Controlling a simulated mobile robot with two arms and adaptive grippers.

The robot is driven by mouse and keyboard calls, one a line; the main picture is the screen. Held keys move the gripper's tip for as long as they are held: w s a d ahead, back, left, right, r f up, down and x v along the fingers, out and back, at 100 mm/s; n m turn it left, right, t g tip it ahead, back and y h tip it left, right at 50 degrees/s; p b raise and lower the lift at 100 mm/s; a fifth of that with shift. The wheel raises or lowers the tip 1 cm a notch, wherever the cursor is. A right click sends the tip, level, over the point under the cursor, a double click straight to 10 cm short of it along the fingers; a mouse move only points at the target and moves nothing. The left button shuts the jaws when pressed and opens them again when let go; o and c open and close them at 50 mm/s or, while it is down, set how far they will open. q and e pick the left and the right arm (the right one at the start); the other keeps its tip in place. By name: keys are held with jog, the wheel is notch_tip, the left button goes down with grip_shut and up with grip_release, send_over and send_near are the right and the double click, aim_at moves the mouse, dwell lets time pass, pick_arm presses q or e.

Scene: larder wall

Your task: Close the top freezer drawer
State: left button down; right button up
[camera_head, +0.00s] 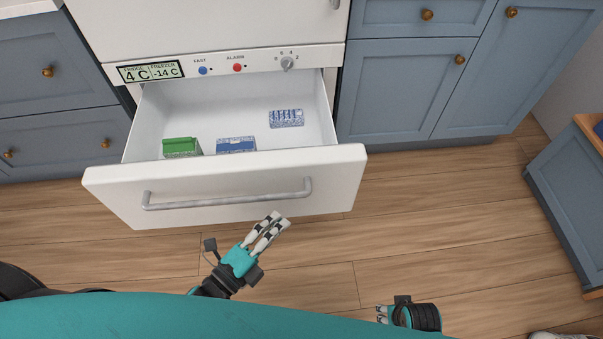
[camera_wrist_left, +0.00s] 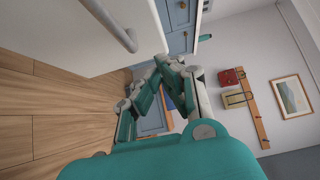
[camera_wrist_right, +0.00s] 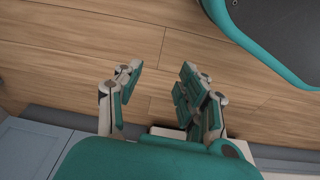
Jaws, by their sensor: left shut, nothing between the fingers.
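The top freezer drawer (camera_head: 225,187) is white and stands pulled out well beyond the freezer body, its inside open to view. A silver bar handle (camera_head: 228,194) runs across its front. In the left wrist view the drawer front (camera_wrist_left: 95,25) and handle (camera_wrist_left: 112,24) fill the upper left. My left gripper (camera_head: 279,221) is shut and empty, its fingertips close to the lower edge of the drawer front, right of its middle. I cannot tell whether they touch it. My right gripper (camera_wrist_right: 161,68) is open and empty above the floor; in the head view it is low, right of centre.
A green box (camera_head: 181,147) and blue-and-white boxes (camera_head: 236,145) (camera_head: 286,118) lie in the drawer. A control panel (camera_head: 220,66) with a temperature display and a knob is above it. Blue cabinets (camera_head: 400,90) flank the freezer. A blue unit (camera_head: 570,190) stands at right; the wooden floor between is clear.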

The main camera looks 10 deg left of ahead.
pick_arm(q)
send_near(313, 167)
jog(key=d, duration=0.4)
jog(key=w, duration=0.1)
jog(key=w+b, duration=0.1)
jog(key=w, duration=0.1)
jog(key=shift+w+a+r, duration=0.1)
jog(key=shift+w+a, duration=0.15)
jog(key=shift+a, duration=0.15)
jog(key=shift+w+a, duration=0.15)
jog(key=shift+w, duration=0.3)
pick_arm(e)
jog(key=shift+w+a+r, duration=0.1)
jog(key=shift+w+r, duration=0.2)
jog(key=shift+r, duration=0.55)
jog(key=shift+w+r, duration=0.25)
jog(key=shift+r, duration=0.55)
pick_arm(q)
jog(key=shift+w+a, duration=0.1)
pick_arm(e)
jog(key=shift+w, duration=0.1)
